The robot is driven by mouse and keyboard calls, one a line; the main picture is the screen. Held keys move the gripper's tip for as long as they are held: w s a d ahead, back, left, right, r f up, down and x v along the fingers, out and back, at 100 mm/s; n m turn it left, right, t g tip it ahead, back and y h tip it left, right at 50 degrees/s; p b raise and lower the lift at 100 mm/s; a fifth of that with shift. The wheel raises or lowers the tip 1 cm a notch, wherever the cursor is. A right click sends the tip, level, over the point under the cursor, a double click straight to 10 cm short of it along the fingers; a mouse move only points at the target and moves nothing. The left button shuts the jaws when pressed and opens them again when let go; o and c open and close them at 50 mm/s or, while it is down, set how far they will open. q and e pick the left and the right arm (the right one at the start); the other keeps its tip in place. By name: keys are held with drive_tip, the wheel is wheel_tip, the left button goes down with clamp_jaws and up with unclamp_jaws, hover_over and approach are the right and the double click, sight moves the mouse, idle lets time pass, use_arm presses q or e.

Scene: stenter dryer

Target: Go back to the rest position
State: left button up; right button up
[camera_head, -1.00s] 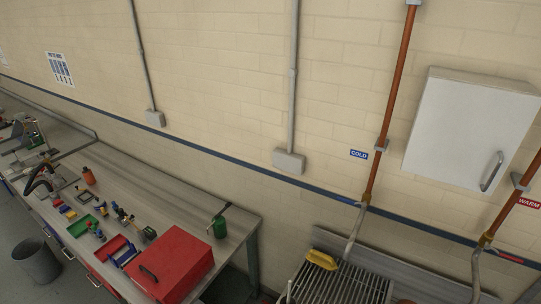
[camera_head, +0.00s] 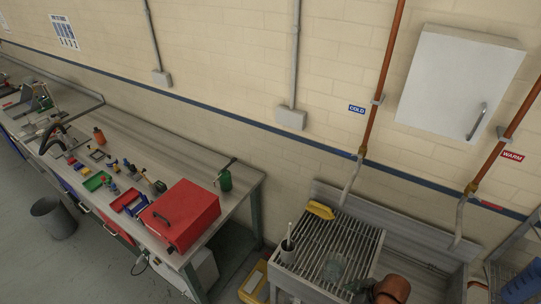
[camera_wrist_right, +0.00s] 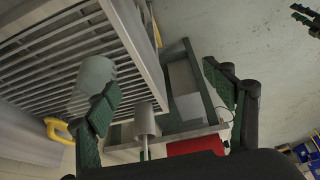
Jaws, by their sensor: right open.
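My right gripper (camera_wrist_right: 165,100) is open in the right wrist view, with its two dark green fingers spread wide and nothing held between them. A translucent cup (camera_wrist_right: 93,82) shows just past the left finger, partly covered by it; I cannot tell whether they touch. In the head view the cup (camera_head: 335,269) stands on the slatted rack (camera_head: 310,250), close to a dark part of my right gripper at the bottom edge. My left gripper is not in the head view; dark prongs at the top right of the wrist view may be its fingers.
A grey holder with a white stick (camera_head: 288,246) and a yellow item (camera_head: 320,210) sit on the rack. The workbench at left bears a red toolbox (camera_head: 184,214), a green can (camera_head: 224,181) and small coloured trays. A bin (camera_head: 52,218) stands on open floor.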

drive_tip(key=s+d+m+h, duration=0.3)
drive_tip(key=s+d+m, duration=0.25)
drive_tip(key=s, duration=0.25)
drive_tip(key=s+d+m+h, duration=0.2)
drive_tip(key=s+d+m, duration=0.3)
drive_tip(key=s, duration=0.4)
wheel_tip(320, 180, down, 39)
drive_tip(key=a+b, duration=0.2)
drive_tip(key=b, duration=0.8)
use_arm(q)
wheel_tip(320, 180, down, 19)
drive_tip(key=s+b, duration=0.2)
drive_tip(key=b, duration=0.6)
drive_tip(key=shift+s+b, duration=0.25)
drive_tip(key=shift+b, duration=0.1)
use_arm(e)
drive_tip(key=s+f+g, duration=0.1)
drive_tip(key=s+f, duration=0.8)
drive_tip(key=f, duration=0.4)
drive_tip(key=s+f+g, duration=0.1)
drive_tip(key=s+f, duration=0.9)
drive_tip(key=f, duration=0.4)
drive_tip(key=shift+s+a+f+n+y, duration=0.25)
drive_tip(key=shift+s+f+n+y, duration=0.05)
drive_tip(key=shift+n+y, duration=0.1)
